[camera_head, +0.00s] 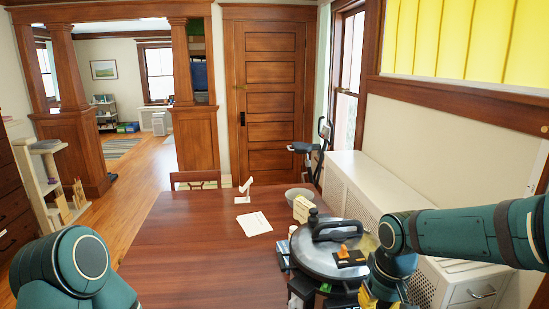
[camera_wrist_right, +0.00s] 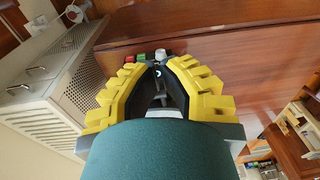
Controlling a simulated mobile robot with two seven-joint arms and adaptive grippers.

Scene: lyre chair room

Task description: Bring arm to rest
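My right arm comes in from the right in the head view, over the right side of the wooden table (camera_head: 190,245). Its yellow-fingered gripper (camera_head: 378,297) points down at the lower edge, partly cut off, beside a large round pot with a metal lid (camera_head: 318,262). In the right wrist view the gripper (camera_wrist_right: 160,66) has its two yellow fingers apart with a gap between the tips, and I see nothing held. My left arm shows as teal links at the lower left of the head view; its gripper is out of view.
A grey bowl (camera_head: 299,193), a yellowish box (camera_head: 303,209), a paper (camera_head: 254,224) and a small white stand (camera_head: 246,190) are on the table. A white radiator cover (camera_head: 352,187) runs along the right wall. The table's left half is clear.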

